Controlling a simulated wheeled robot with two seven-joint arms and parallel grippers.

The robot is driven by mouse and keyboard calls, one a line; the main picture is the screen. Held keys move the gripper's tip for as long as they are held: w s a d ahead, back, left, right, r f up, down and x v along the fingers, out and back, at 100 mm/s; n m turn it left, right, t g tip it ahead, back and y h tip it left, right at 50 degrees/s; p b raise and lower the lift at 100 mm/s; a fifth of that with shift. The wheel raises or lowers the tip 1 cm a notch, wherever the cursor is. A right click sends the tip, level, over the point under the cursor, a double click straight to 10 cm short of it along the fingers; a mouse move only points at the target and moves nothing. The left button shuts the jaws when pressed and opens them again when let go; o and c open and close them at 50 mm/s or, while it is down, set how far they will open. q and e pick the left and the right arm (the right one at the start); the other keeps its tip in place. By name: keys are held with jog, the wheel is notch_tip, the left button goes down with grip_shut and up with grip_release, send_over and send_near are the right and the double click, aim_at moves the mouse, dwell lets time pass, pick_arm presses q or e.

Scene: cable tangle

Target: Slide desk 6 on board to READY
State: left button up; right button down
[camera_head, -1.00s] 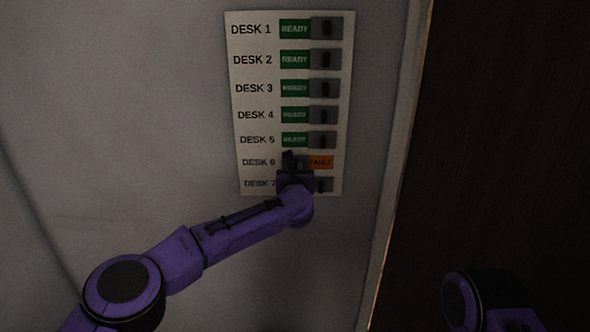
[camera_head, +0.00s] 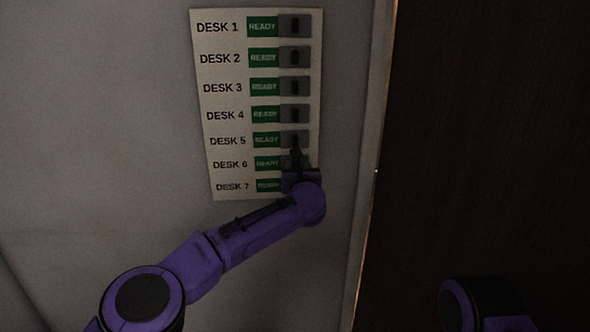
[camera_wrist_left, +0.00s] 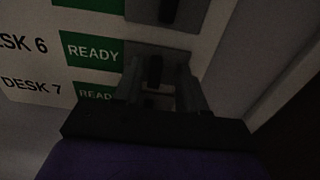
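The board (camera_head: 232,178) is a pale panel with several desk rows on the wall. The desk 6 row (camera_head: 230,164) shows green READY (camera_head: 267,163), with its slider to the right. In the left wrist view the green READY (camera_wrist_left: 93,53) is clear, and the dark knob (camera_wrist_left: 154,71) sits on the grey slider cover. My left gripper (camera_head: 297,160) is at the right end of the desk 6 row. In the wrist view its fingers (camera_wrist_left: 158,88) stand apart on either side of the knob, with visible gaps. The gripper hides part of the slider. My right gripper is out of view.
The desk 1 to 5 rows above all show green READY, and desk 7 (camera_head: 268,186) below shows green too. Desk 7's slider is hidden behind my gripper. A dark brown panel (camera_head: 480,140) stands right of the wall's edge.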

pick_arm(q)
jog(key=s+b, duration=0.4)
jog(key=s, duration=0.6)
jog(key=shift+s+d+b, duration=0.25)
jog(key=shift+d+b, duration=0.1)
jog(key=shift+d, duration=0.1)
